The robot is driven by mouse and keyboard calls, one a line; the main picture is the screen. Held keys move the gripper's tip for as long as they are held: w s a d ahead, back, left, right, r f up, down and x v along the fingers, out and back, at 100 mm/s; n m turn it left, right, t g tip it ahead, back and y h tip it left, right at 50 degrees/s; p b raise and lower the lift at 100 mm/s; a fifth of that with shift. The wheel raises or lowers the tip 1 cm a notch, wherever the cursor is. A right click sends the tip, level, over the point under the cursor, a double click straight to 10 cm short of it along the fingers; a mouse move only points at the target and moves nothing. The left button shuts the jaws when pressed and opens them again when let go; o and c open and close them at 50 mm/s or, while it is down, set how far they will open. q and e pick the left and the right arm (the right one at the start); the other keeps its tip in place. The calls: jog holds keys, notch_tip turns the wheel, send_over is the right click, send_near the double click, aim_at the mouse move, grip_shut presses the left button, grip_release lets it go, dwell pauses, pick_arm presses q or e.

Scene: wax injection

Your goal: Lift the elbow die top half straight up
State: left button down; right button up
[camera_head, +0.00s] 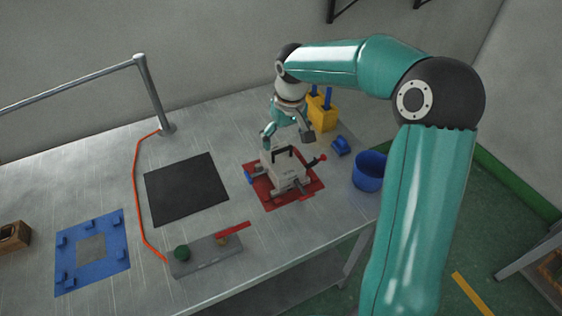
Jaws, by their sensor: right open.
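The elbow die (288,175) is a light grey block on a red mat (268,200) on the table. Its top half carries a black handle (283,153). A red-knobbed lever sticks out at its right and a blue part shows at its left. My right gripper (287,143) is open above the die, its fingers spread on either side over the handle. I cannot tell whether a finger touches the handle. The seam between the die halves is too small to make out. My left gripper is not in view.
A yellow holder (322,112) with blue-handled tools, a small blue item (341,146) and a blue cup (369,171) stand right of the die. A black mat (186,189), a blue frame (92,251) and a grey clamp base (205,257) lie left. An orange cord crosses the table.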

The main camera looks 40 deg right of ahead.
aim_at(282, 149)
jog(key=shift+w+f+p, duration=0.25)
jog(key=shift+f+p, duration=0.1)
jog(key=shift+f, duration=0.95)
jog(key=shift+w+f+p, duration=0.2)
jog(key=shift+f+p, duration=0.1)
jog(key=shift+f, duration=1)
jog(key=c, duration=1.8)
jog(key=shift+w+r, duration=0.1)
jog(key=shift+r, duration=0.15)
